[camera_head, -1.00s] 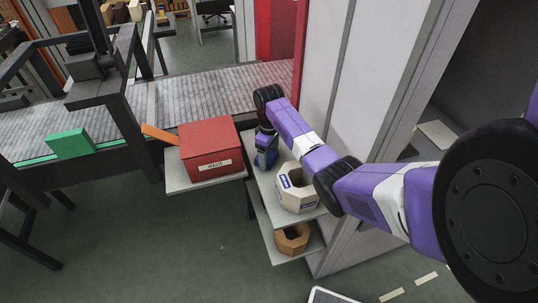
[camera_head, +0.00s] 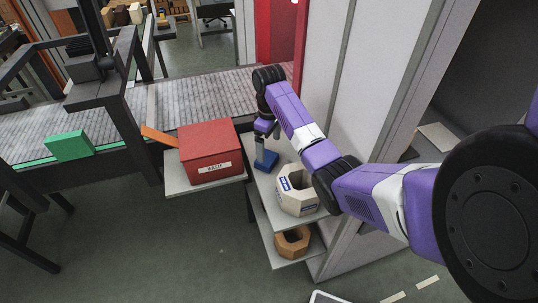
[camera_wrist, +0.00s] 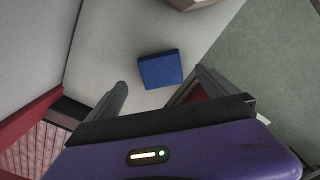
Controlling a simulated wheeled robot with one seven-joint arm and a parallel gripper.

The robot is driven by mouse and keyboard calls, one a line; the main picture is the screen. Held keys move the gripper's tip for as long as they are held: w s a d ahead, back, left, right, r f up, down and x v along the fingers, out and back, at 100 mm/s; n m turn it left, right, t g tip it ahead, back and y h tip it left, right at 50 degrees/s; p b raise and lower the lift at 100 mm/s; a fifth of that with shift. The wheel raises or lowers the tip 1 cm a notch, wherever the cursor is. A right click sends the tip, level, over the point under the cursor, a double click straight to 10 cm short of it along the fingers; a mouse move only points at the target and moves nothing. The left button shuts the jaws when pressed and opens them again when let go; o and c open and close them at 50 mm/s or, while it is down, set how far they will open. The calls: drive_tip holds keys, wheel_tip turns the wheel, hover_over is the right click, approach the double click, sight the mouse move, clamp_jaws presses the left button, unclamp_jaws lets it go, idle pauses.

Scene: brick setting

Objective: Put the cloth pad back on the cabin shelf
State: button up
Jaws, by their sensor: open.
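The blue cloth pad (camera_head: 268,160) lies on the upper grey shelf (camera_head: 263,187) fixed to the cabin wall. In the wrist view the pad (camera_wrist: 160,69) lies flat on the light shelf surface (camera_wrist: 115,50), with bare shelf around it. My gripper (camera_head: 261,146) is over the pad in the head view. In the wrist view my gripper's fingers (camera_wrist: 160,80) are spread apart with nothing between them, and the pad shows past their tips, clear of both.
A pale octagonal holder (camera_head: 297,194) stands on the same shelf, nearer the camera. An orange-brown octagonal ring (camera_head: 292,242) sits on the lower shelf. A red labelled box (camera_head: 209,151) stands on a side shelf at left. The cabin wall (camera_head: 350,60) rises close on the right.

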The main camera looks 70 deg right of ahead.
sight(269, 158)
wheel_tip(269, 158, up, 5)
drive_tip(key=shift+r+p, duration=0.2)
drive_tip(key=shift+p, duration=0.25)
idle(0.4)
